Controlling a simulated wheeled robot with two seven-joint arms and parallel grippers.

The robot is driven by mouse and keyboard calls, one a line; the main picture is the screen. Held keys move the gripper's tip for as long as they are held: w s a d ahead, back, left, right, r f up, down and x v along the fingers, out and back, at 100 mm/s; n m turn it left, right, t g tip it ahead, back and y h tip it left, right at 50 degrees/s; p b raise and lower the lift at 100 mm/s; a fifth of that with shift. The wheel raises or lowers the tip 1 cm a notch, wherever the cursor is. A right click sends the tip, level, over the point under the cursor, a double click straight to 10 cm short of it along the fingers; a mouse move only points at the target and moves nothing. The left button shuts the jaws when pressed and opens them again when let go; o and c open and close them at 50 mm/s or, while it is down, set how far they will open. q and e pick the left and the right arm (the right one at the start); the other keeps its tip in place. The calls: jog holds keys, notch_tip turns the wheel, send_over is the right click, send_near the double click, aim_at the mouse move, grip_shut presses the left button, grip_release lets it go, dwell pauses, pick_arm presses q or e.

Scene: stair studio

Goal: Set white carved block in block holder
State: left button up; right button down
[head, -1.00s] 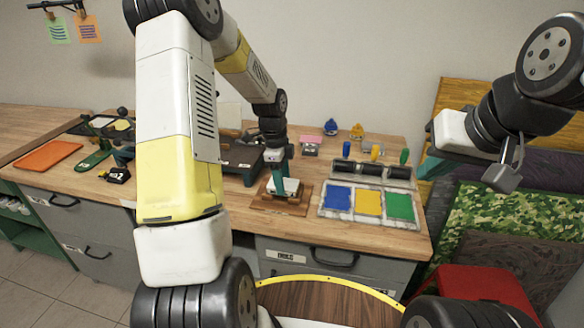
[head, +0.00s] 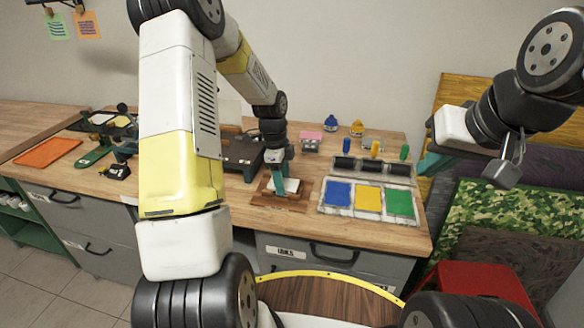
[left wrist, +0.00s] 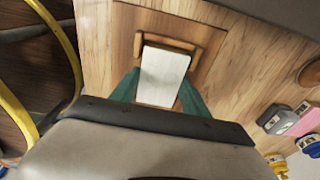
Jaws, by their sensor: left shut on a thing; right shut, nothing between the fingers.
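The white carved block (left wrist: 163,78) is between the two teal fingers of my left gripper (left wrist: 158,92), which is shut on it. In the head view the block (head: 291,185) is partly hidden by a finger of the left gripper (head: 279,190). The wooden block holder (left wrist: 167,42) has a raised rim around the block's far end in the wrist view. In the head view the holder (head: 268,201) lies on the bench under the block. I cannot tell whether the block touches its floor. My right gripper (head: 426,164) is shut and empty, away at the right.
A tray of blue, yellow and green ink pads (head: 325,208) lies close right of the holder. A dark press-like device (head: 240,155) stands behind left. Several stamps and a pink-topped block (head: 311,138) stand at the back. The bench's front edge is close.

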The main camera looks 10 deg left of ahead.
pick_arm(q)
jog(key=o, duration=1.5)
jog(key=shift+r, duration=4.05)
